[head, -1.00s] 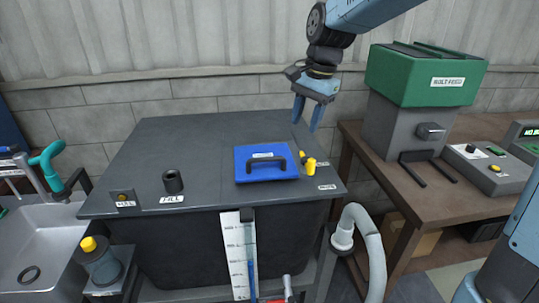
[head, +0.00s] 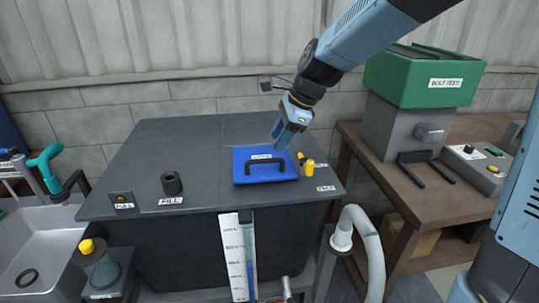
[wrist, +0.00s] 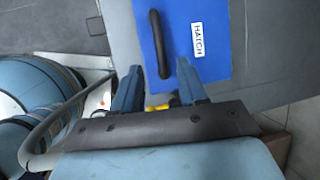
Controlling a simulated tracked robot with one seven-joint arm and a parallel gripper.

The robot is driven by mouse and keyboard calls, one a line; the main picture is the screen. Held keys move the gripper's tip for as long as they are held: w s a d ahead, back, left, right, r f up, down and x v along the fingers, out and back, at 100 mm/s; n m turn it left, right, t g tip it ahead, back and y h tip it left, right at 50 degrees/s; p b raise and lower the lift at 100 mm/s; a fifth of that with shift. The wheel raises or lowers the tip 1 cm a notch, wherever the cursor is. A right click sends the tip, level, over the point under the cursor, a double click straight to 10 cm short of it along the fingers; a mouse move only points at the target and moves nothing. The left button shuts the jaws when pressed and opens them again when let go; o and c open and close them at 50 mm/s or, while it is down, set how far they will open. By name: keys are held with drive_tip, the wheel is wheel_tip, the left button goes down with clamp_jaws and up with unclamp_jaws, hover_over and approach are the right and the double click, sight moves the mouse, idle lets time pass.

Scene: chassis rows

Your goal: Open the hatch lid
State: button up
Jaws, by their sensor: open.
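The blue hatch lid (head: 243,176) lies flat and closed on top of the dark tank (head: 140,150). Its black handle (head: 266,164) stands across it, and a white label sits behind the handle. In the wrist view the blue lid (wrist: 215,65) carries the black handle (wrist: 159,42) and the label HATCH. My gripper (head: 283,140) is above the lid's back right part, pointing down, open and empty. In the wrist view its fingers (wrist: 158,78) are apart, with the near end of the handle between their tips in the picture. I cannot tell the height gap.
A yellow knob (head: 309,166) stands right beside the lid. A black fill pipe stub (head: 171,183) stands on the tank's left. A green bolt feed machine (head: 425,78) is on the brown bench at right. A grey hose (head: 368,235) curves at the tank's front right.

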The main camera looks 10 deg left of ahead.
sight(269, 160)
drive_tip(key=x, duration=0.6)
drive_tip(key=shift+a+f, duration=0.2)
drive_tip(key=shift+f, duration=0.15)
clamp_jaws()
idle(0.4)
